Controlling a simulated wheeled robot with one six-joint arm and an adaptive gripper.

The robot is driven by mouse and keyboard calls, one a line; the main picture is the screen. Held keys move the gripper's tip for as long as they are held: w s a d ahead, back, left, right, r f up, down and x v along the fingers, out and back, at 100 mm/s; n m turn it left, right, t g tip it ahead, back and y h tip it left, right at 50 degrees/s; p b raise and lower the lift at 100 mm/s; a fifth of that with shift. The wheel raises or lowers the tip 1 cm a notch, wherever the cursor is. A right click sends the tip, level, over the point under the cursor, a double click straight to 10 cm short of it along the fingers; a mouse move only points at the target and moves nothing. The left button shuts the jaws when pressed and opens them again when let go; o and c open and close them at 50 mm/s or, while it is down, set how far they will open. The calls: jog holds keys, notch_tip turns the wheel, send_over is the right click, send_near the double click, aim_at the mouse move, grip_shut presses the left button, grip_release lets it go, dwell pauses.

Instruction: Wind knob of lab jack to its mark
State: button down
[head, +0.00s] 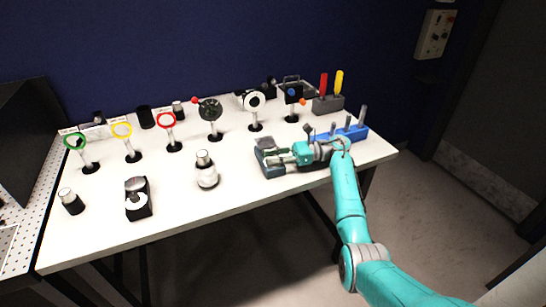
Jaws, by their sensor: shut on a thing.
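The lab jack (264,165) is a low dark grey device near the right front of the white table. My gripper (281,156), at the end of my teal arm, reaches in from the right and is shut at the jack's right side. It is shut on the jack's knob, which the fingers cover. The mark cannot be made out at this size.
A blue block with upright tools (352,132) stands just right of my gripper. Behind are a grey holder (329,104) with red and yellow handles and several post-mounted optics. The table's front middle is clear.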

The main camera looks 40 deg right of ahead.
dwell(0.4)
jog(key=c, duration=1.2)
grip_release()
jog(key=v, duration=1.2)
jog(key=shift+o, duration=0.2)
